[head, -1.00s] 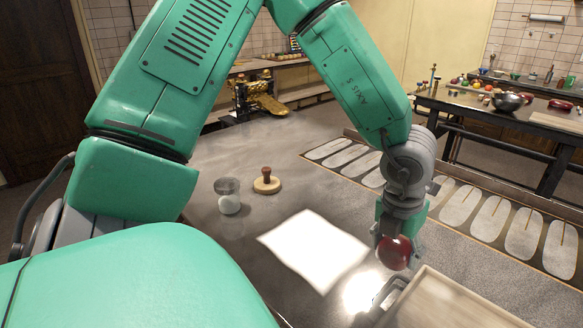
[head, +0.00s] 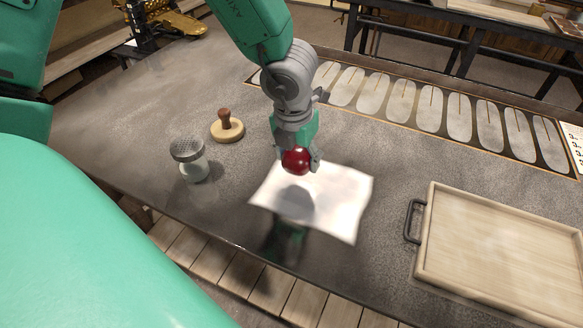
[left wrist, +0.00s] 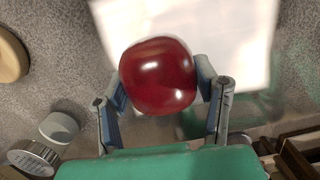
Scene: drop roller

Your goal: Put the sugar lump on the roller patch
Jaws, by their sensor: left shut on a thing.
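My left gripper (head: 298,163) is shut on a glossy dark red round thing (head: 295,160). It holds it above the table, over the upper part of a white sheet (head: 345,195). In the left wrist view the red thing (left wrist: 158,76) sits between the two fingers (left wrist: 162,95), with the white sheet (left wrist: 235,40) behind it. I cannot make out a sugar lump. I cannot tell which surface is the roller patch. My right gripper is not in view.
A glass jar with a perforated metal lid (head: 188,150) and a round wooden piece with a knob (head: 227,127) stand left of the sheet. A wooden tray (head: 425,235) lies at the right. A row of grey oval pads (head: 400,98) runs along the back.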

